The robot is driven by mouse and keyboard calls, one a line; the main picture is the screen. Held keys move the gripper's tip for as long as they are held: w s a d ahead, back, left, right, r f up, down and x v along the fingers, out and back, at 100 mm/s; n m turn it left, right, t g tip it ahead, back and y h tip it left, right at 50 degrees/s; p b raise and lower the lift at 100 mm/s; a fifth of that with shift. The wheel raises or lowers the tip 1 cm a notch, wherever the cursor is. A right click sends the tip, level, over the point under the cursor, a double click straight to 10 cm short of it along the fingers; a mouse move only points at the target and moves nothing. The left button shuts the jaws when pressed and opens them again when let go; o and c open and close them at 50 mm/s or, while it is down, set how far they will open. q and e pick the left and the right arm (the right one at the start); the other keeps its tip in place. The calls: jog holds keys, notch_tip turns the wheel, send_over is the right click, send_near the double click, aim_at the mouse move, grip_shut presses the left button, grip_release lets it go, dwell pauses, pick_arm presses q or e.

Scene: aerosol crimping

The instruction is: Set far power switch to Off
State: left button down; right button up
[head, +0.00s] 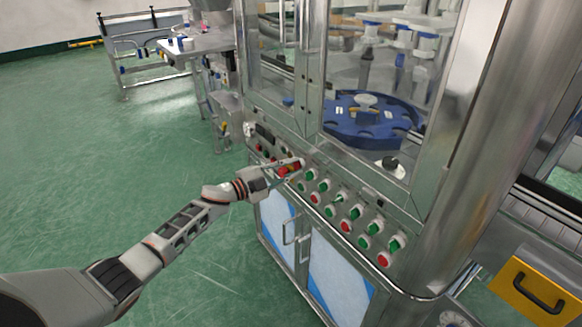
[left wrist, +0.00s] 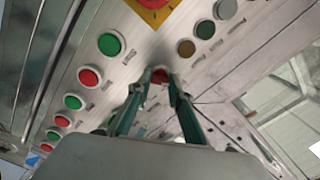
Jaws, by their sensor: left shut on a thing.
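My left gripper (head: 290,168) reaches the machine's sloping control panel (head: 330,190) from the left in the head view. A red emergency button on a yellow square (left wrist: 155,6) sits close to the fingertips. My right gripper is not in view.
Several green buttons (left wrist: 110,44) and red buttons (left wrist: 90,77) line the panel close to my fingers. Glass doors enclose a blue turntable (head: 372,118) above the panel. Cabinet handles (head: 290,232) stick out below. Green floor (head: 120,200) is open at the left.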

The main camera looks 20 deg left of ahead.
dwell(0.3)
pick_arm(q)
jog(key=c, duration=1.8)
grip_release()
jog(key=shift+c, duration=0.2)
jog(key=v, duration=1.2)
jog(key=s+d+f+n+g+y, duration=0.1)
jog(key=s+d+f+n+y, duration=0.1)
jog(key=s+f+n, duration=0.3)
jog(key=s+d+f+n+g+y, duration=0.1)
jog(key=s+d+f+n+y, duration=0.2)
jog(key=s+f, duration=0.7)
jog(key=s+d+f+n+g+y, duration=0.1)
jog(key=s+d+f+n+y, duration=0.2)
jog(key=s, duration=1.5)
notch_tip(320, 180, down, 6)
jog(key=d+n, duration=0.2)
jog(key=n, duration=0.2)
jog(key=shift+s+r+g, duration=0.2)
jog(key=shift+s+g, duration=0.1)
jog(key=shift+s, duration=0.1)
